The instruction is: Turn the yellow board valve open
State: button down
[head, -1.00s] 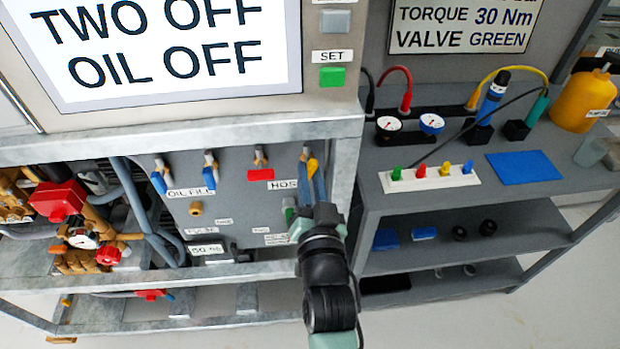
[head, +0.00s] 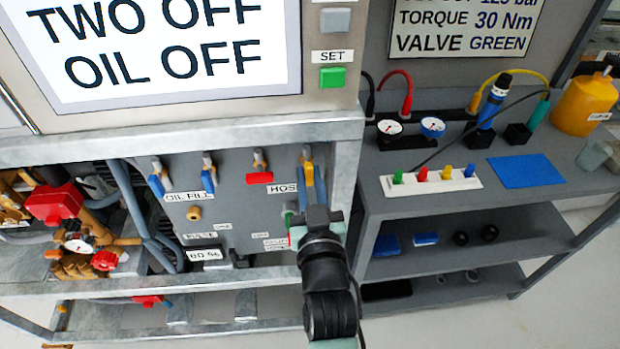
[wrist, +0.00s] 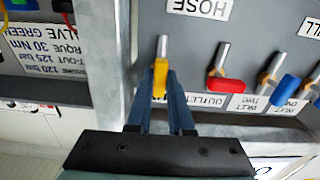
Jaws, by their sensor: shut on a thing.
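The yellow board valve (head: 309,174) is on the grey panel, at the right end of the row of small levers, beside the label "HOSE". Its handle hangs down roughly in line with its metal stem. In the wrist view the yellow handle (wrist: 160,76) sits between the two blue-grey fingers. My gripper (head: 309,193) is shut on this handle from below in the head view. The fingers and my wrist hide the handle's lower part and some of the panel below it.
A red lever (head: 259,178) is close to the left, lying across its stem. Blue levers (head: 208,181) are further left. The metal frame post (head: 345,170) stands just right of my gripper. A shelf with a blue mat (head: 526,171) is further right.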

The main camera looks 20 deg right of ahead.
jog(key=c, duration=0.8)
grip_release()
jog(key=shift+s, duration=0.1)
jog(key=v, duration=1.2)
jog(key=shift+s+a, duration=0.15)
jog(key=shift+s, duration=0.25)
